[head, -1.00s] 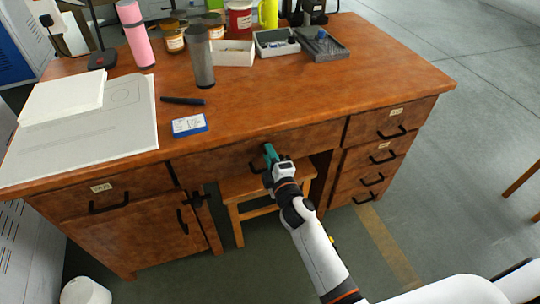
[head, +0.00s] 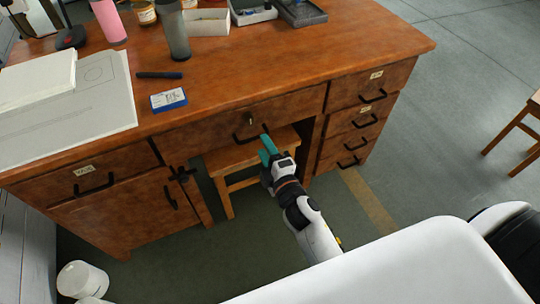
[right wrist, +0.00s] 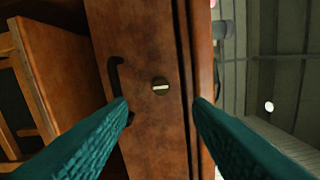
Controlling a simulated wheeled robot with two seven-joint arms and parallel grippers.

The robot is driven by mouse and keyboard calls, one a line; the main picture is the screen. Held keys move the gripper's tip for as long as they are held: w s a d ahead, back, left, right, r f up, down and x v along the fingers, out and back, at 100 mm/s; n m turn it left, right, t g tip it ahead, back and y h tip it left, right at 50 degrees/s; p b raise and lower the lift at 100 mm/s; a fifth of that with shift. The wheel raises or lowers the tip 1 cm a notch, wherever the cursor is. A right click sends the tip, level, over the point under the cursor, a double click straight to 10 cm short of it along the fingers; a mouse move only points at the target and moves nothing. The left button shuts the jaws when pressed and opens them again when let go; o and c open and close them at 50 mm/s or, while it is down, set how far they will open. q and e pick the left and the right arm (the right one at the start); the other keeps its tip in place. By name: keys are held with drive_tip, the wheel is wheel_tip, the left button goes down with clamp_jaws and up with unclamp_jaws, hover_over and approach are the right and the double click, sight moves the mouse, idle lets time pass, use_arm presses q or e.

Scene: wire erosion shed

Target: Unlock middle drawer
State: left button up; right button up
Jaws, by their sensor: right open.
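The middle drawer (head: 190,137) is the shut brown wooden front under the desk top's centre. It carries a small round lock (head: 249,118) above a black handle (head: 251,134). In the right wrist view, the lock (right wrist: 160,85) shows a pale slot running across the picture, beside the handle (right wrist: 115,77). My right gripper (head: 267,145) is open and empty, with teal fingers, in front of the drawer and just below and right of the lock. In the wrist view, its fingers (right wrist: 160,106) flank the lock, apparently without touching it. My left gripper is not in view.
A wooden stool (head: 230,158) stands under the drawer, close to my right gripper. A left cabinet (head: 125,215) and right drawers (head: 345,135) flank the knee space. The desk top (head: 270,70) holds papers (head: 100,110), a blue-edged card (head: 168,100) and a grey tumbler (head: 175,35).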

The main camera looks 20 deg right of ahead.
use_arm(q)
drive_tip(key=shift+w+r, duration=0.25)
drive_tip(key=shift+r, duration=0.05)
use_arm(e)
drive_tip(key=s, duration=0.2)
drive_tip(key=shift+s, duration=0.4)
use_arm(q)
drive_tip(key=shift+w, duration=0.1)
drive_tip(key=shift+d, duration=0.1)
use_arm(e)
drive_tip(key=shift+f, duration=0.1)
